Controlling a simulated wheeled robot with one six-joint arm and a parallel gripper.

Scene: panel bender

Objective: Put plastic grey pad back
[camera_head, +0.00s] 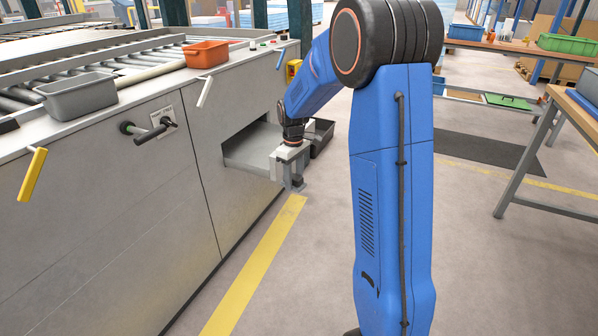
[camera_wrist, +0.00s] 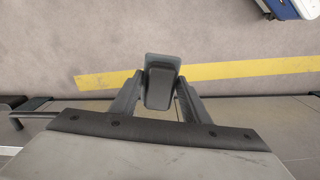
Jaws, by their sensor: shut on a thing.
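The grey pad (camera_wrist: 162,67) is a small dark grey block with a lighter grey part at its far end. In the wrist view it sits between the two fingers of my gripper (camera_wrist: 157,95), which is shut on it. In the head view my gripper (camera_head: 294,178) points down just outside the rectangular opening (camera_head: 254,146) in the machine's side panel. The pad is too small and too covered by the gripper to make out there.
A dark bin (camera_head: 320,138) stands just behind my gripper. The machine top carries an orange bin (camera_head: 206,54) and a grey bin (camera_head: 76,96). A black handle (camera_head: 150,132) and a yellow-gripped lever (camera_head: 33,175) stick out from the panel. The floor by the yellow line (camera_head: 255,270) is clear.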

